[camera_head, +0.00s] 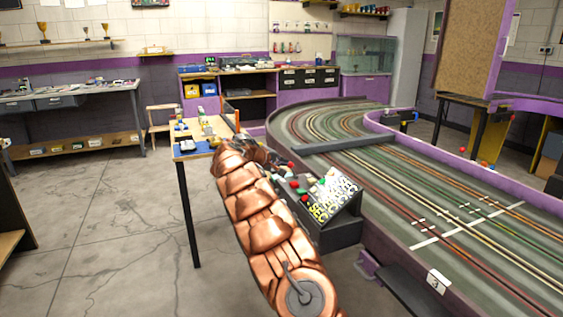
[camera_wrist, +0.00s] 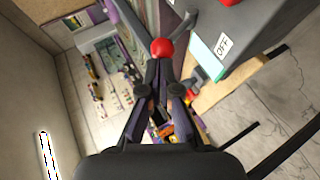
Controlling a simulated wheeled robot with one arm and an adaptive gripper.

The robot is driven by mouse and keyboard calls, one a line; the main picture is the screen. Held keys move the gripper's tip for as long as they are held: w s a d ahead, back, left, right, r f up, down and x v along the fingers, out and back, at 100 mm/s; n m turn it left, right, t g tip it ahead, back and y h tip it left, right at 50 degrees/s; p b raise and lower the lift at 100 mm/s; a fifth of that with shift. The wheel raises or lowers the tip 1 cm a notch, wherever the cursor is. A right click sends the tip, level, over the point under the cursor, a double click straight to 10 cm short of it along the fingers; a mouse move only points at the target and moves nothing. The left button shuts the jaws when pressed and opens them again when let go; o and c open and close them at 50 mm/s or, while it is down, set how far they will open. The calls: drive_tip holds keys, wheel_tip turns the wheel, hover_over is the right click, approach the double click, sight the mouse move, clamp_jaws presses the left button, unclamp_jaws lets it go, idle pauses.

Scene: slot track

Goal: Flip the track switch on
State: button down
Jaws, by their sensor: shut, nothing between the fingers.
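The track switch is a grey lever with a red ball knob (camera_wrist: 162,48), beside a box with a white OFF label (camera_wrist: 222,45) in the wrist view. My gripper (camera_wrist: 160,70) is shut and empty, its dark fingertips right at the near side of the knob. I cannot tell whether they touch it. In the head view the control box (camera_head: 335,232) stands at the track's near edge, with red and green knobs on top. My copper arm reaches past its left side and partly hides it. My gripper is small and dark there, near a red knob (camera_head: 291,165).
The slot track (camera_head: 400,170) with purple walls fills the right side. A small wooden table (camera_head: 205,150) with items stands behind my arm. A shelf bench (camera_head: 75,95) is at the left wall. The concrete floor at left is clear.

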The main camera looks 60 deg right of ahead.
drive_tip(key=shift+d+r+p, duration=0.1)
drive_tip(key=shift+r+p, duration=0.1)
drive_tip(key=shift+p, duration=0.2)
drive_tip(key=y+p, duration=0.1)
drive_tip(key=p, duration=0.1)
drive_tip(key=d+r+t+y+p, duration=0.1)
drive_tip(key=p, duration=0.1)
drive_tip(key=shift+s+d+r+m, duration=0.1)
drive_tip(key=shift+s+r+m, duration=0.1)
drive_tip(key=shift+s+m, duration=0.15)
drive_tip(key=d+y+p, duration=0.1)
drive_tip(key=p, duration=0.2)
drive_tip(key=s+d+r+t+y+p, duration=0.1)
drive_tip(key=p, duration=0.3)
drive_tip(key=shift+s+m, duration=0.2)
drive_tip(key=shift+m, duration=0.15)
drive_tip(key=y+p, duration=0.1)
drive_tip(key=p, duration=0.1)
drive_tip(key=d+p, duration=0.1)
drive_tip(key=p, duration=0.1)
drive_tip(key=shift+s+f+t+y, duration=0.15)
drive_tip(key=shift+s+t+y, duration=0.25)
drive_tip(key=shift+d+f+b, duration=0.1)
drive_tip(key=shift+f+b, duration=0.2)
drive_tip(key=shift+r+p, duration=0.35)
drive_tip(key=shift+r, duration=0.5)
